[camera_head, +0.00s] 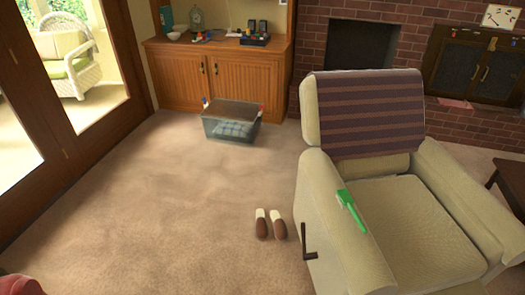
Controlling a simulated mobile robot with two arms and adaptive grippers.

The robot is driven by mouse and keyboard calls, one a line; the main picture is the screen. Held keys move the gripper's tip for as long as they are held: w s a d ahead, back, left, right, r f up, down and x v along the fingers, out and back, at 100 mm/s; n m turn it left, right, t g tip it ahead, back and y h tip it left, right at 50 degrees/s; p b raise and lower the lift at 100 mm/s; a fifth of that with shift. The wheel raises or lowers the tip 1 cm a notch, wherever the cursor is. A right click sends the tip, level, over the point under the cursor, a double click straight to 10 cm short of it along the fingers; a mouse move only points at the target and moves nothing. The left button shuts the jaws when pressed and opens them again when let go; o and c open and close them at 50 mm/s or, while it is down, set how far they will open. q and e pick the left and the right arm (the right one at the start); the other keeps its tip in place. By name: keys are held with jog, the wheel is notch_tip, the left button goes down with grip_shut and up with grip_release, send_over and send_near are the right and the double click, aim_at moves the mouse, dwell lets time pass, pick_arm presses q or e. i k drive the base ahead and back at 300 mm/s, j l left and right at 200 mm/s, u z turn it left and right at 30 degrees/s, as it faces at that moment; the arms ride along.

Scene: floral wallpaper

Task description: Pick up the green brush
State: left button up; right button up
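The green brush (349,207) lies on the left armrest of a cream armchair (415,210). Its wider end is toward the chair back and its thin handle points toward the front of the armrest. It looks unobstructed. Neither of my grippers shows in the head view.
A pair of brown and white slippers (271,225) lies on the carpet left of the armchair. A dark lever (308,243) sticks out of the chair's side. A clear bin (232,121) stands before the wooden cabinet (220,75). Open carpet (160,210) fills the middle left.

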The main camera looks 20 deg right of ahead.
aim_at(346, 199)
jog(key=j+z, duration=0.2)
jog(key=z, duration=1.85)
jog(key=k+j, duration=0.1)
jog(key=k, duration=0.35)
